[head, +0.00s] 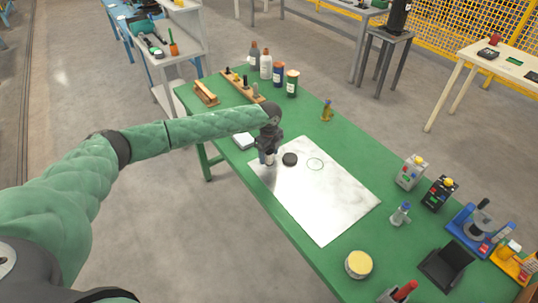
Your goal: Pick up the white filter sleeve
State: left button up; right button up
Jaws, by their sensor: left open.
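A small white piece, which looks like the white filter sleeve (270,157), shows at the fingertips, partly hidden by the dark fingers. I cannot tell whether the fingers touch it. My right gripper is not in view.
A white block (243,141) lies left of the gripper, under my arm. Bottles (266,67) and wooden racks (205,94) stand at the far left. A yellow-topped round tin (358,264) and boxed devices (411,172) stand to the right. The sheet's middle is clear.

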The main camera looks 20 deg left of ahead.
pick_arm(q)
jog(key=shift+f, duration=0.3)
jog(key=c, duration=1.1)
jog(key=shift+o, duration=0.2)
